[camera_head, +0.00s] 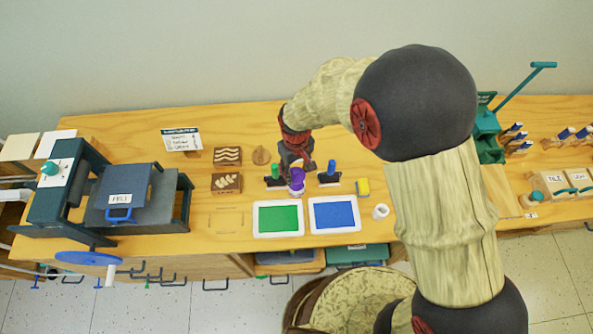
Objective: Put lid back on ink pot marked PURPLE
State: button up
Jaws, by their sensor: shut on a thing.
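My gripper (298,167) points down over the middle of the table, just behind the green and blue trays. It is shut on a small purple thing (297,180), which seems to be the purple lid. The lid and any pot under it are too small to tell apart here. I cannot tell whether the purple thing touches the table or a pot. No PURPLE marking can be read.
A green tray (278,218) and a blue tray (334,214) lie in front. Green-handled (276,173) and blue-handled (329,171) tools stand either side. A press (120,197) stands left; carved blocks (227,183) lie nearer.

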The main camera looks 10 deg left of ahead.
jog(key=shift+f+b, duration=1.65)
jog(key=shift+f, duration=1.15)
jog(key=shift+f, duration=0.1)
dwell(0.6)
jog(key=o, duration=0.8)
jog(key=shift+o, duration=0.5)
jog(key=o, duration=0.4)
jog(key=shift+o, duration=0.2)
jog(key=shift+r+p, duration=2.55)
jog(key=shift+r, duration=0.95)
